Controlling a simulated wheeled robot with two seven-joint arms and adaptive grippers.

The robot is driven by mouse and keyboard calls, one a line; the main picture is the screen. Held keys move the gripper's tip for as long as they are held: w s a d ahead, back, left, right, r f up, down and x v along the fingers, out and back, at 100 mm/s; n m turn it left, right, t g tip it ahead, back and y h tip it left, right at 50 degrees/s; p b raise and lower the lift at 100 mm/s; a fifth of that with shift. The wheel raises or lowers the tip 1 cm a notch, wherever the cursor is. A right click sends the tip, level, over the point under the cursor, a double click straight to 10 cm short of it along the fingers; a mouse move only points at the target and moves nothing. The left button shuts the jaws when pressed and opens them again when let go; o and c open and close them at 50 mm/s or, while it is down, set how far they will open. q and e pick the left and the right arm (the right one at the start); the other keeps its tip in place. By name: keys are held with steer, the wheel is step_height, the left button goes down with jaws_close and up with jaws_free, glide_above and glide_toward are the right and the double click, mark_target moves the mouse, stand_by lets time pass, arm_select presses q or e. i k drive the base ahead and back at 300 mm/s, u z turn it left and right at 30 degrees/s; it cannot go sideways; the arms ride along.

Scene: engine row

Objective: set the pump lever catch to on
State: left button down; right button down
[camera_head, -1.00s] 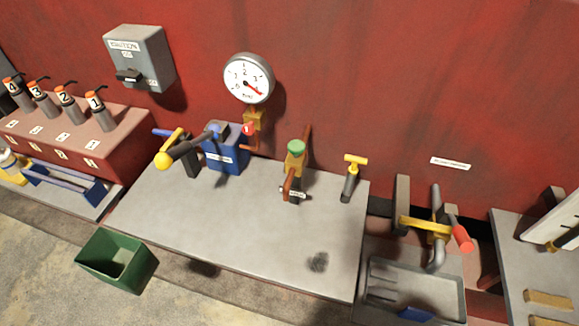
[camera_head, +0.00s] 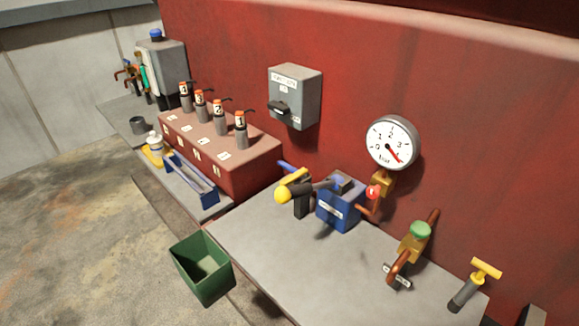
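The pump is a blue box (camera_head: 341,203) on the grey bench, right of the middle of the head view. Its dark lever (camera_head: 310,188) reaches left from the box and ends in a yellow ball (camera_head: 282,195). A yellow piece (camera_head: 293,177), which may be the catch, lies by the lever over a dark post (camera_head: 302,204). I cannot tell the catch's setting from here. A small red round tag (camera_head: 373,191) shows at the box's right side. Neither of my grippers is in view.
A pressure gauge (camera_head: 393,142) and a grey ignition box (camera_head: 295,97) are on the red wall. A green bin (camera_head: 203,268) stands on the floor before the bench (camera_head: 270,262). A green-topped valve (camera_head: 414,240) stands to the right. Open floor (camera_head: 70,240) lies at left.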

mark_target(302, 174)
steer(key=z, duration=1.85)
steer(key=k, duration=0.7)
steer(key=u, duration=1.05)
steer(key=i, duration=0.5)
steer(key=z, duration=0.05)
